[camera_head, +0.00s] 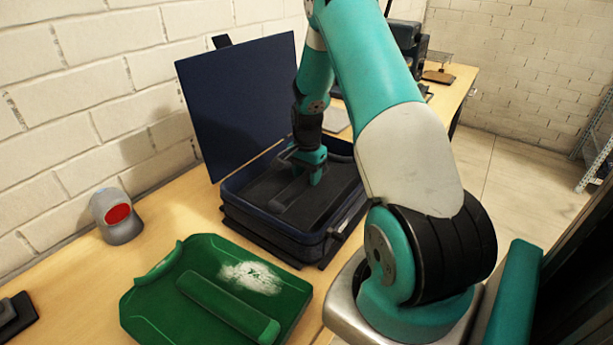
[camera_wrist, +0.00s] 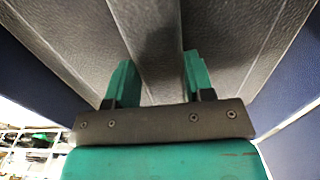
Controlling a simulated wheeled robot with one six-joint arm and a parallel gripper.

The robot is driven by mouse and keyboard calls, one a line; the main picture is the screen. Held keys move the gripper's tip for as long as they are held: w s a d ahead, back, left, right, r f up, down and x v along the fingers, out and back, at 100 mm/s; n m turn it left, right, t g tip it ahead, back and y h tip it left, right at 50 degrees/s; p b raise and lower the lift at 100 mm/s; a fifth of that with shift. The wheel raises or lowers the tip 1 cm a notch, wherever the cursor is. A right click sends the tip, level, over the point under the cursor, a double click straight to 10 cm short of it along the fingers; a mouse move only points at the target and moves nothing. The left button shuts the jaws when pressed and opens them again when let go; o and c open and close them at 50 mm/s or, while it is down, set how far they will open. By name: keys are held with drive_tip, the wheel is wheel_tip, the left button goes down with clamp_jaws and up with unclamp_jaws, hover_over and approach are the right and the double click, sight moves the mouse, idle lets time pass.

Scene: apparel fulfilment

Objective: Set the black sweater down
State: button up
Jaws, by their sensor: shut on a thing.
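The black sweater (camera_head: 268,190) lies inside the open dark blue case (camera_head: 272,241) in the head view, flat, with a raised ridge along its middle. My gripper (camera_head: 314,178) reaches down into the case from above. In the wrist view my gripper (camera_wrist: 157,75) has one green finger on each side of the dark ridge of the black sweater (camera_wrist: 150,40) and is shut on it. The sweater's underside is hidden, so I cannot tell whether it touches the case floor.
The case's lid (camera_head: 235,105) stands open at the back, near the brick wall. A green folded garment (camera_head: 165,300) with a similar ridge lies in front. A grey cylinder with a red face (camera_head: 118,215) stands at left. Bare table (camera_head: 70,260) shows at left.

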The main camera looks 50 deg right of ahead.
sight(306, 176)
drive_tip(key=shift+f, duration=0.5)
drive_tip(key=shift+f, duration=0.1)
drive_tip(key=o, duration=1.3)
drive_tip(key=shift+o, duration=0.2)
wheel_tip(306, 176, up, 12)
drive_tip(key=b, duration=0.2)
drive_tip(key=w+a+r+n, duration=0.1)
drive_tip(key=a+r+n, duration=0.2)
drive_tip(key=a, duration=0.3)
drive_tip(key=a+r+n, duration=0.3)
drive_tip(key=a, duration=0.4)
drive_tip(key=s+a+r+n+t+y, duration=0.1)
drive_tip(key=s+a+r+n, duration=0.2)
drive_tip(key=a, duration=0.4)
drive_tip(key=s+a+r+n+y, duration=0.1)
drive_tip(key=s+a+n, duration=0.1)
drive_tip(key=a+n, duration=0.35)
drive_tip(key=s+a+r+n+g+y, duration=0.1)
drive_tip(key=s+a+r+n+y, duration=0.1)
drive_tip(key=s+a+n, duration=0.8)
drive_tip(key=s+a+r, duration=0.1)
drive_tip(key=s+a, duration=0.3)
drive_tip(key=s, duration=0.2)
drive_tip(key=shift+s+a, duration=0.2)
drive_tip(key=shift+a, duration=0.15)
